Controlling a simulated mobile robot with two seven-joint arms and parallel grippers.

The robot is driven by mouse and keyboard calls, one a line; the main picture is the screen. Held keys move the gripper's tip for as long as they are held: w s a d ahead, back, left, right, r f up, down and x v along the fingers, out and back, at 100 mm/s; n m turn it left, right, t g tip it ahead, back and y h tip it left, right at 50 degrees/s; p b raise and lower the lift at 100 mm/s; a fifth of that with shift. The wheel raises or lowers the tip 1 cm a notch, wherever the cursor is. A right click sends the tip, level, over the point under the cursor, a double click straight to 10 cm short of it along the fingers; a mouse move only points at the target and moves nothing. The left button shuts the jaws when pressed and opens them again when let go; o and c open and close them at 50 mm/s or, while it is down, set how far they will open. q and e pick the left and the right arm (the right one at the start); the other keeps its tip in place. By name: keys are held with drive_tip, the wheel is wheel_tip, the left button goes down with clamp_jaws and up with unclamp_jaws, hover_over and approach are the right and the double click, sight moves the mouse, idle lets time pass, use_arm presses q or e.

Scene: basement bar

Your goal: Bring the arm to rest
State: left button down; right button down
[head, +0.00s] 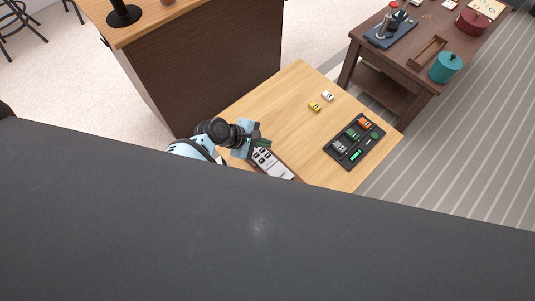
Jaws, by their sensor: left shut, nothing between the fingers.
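My left gripper (257,138) is at the left side of the light wooden table, at the end of my light-blue and black arm. It is shut with nothing in it. It is over or just beside a box with pale compartments (275,168), whose near end is cut off by the dark surface in front. I cannot tell whether the gripper touches the box. My right gripper does not show.
The wooden table (300,78) holds a black tray (334,157) with several small toy cars, plus a yellow car (314,106) and a white car (328,96). A brown counter (200,75) stands behind left. A dark side table (402,62) carries a teal pot (445,67).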

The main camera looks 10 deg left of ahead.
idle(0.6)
use_arm(q)
drive_tip(key=s+f+m, duration=0.1)
drive_tip(key=s, duration=0.1)
drive_tip(key=s+a+f+m+y, duration=0.1)
drive_tip(key=s, duration=0.1)
drive_tip(key=s+a+f+m+p, duration=0.1)
drive_tip(key=s, duration=0.2)
drive_tip(key=shift+f+t+y, duration=0.1)
drive_tip(key=shift+t+y, duration=0.2)
drive_tip(key=shift+t, duration=0.1)
drive_tip(key=s+a+r+m+t+y, duration=0.1)
drive_tip(key=s+m, duration=0.3)
drive_tip(key=s, duration=0.4)
drive_tip(key=s+a+r+m+t+y+p, duration=0.1)
drive_tip(key=s+a+r+m, duration=0.2)
drive_tip(key=s+m, duration=0.2)
drive_tip(key=s+a+r+m+t+y+p, duration=0.1)
drive_tip(key=s+m, duration=0.4)
drive_tip(key=s, duration=0.6)
drive_tip(key=shift+s+a+r+y, duration=0.35)
drive_tip(key=shift+a+y, duration=0.25)
drive_tip(key=shift+a, duration=0.35)
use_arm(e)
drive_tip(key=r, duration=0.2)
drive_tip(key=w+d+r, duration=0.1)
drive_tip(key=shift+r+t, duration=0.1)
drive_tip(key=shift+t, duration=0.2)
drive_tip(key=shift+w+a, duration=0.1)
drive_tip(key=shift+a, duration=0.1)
